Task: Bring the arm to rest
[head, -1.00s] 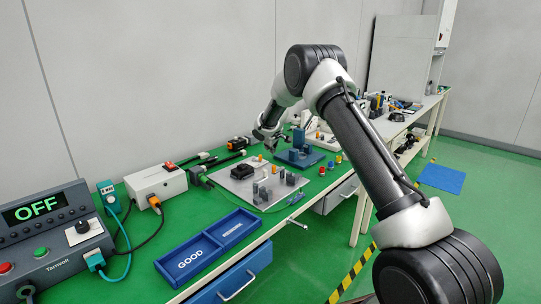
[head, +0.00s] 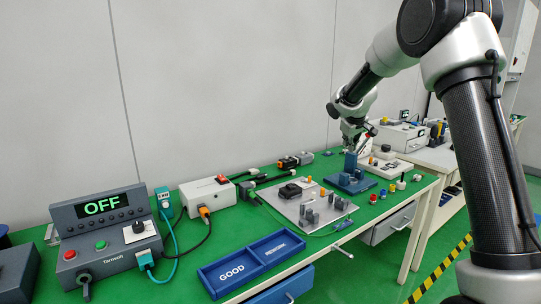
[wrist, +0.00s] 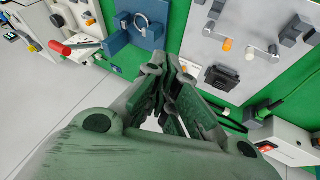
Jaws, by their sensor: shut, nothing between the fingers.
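My arm reaches in from the right of the head view, bent at the elbow and extended over the green workbench. My gripper (head: 357,141) hangs near the back of the bench, close to the blue fixture (head: 352,179). In the wrist view my gripper (wrist: 172,64) has its fingers drawn together, with nothing between the tips. The blue fixture also shows in the wrist view (wrist: 122,52), beyond the fingers. The fingers look apart from the fixture and from the grey plate (wrist: 207,52).
A grey plate (head: 300,212) with posts and a black part lies mid-bench. Blue GOOD and REWORK trays (head: 243,283) sit at the front. A control box reading OFF (head: 100,245) and a white box (head: 208,197) stand left. The wall is close behind the bench.

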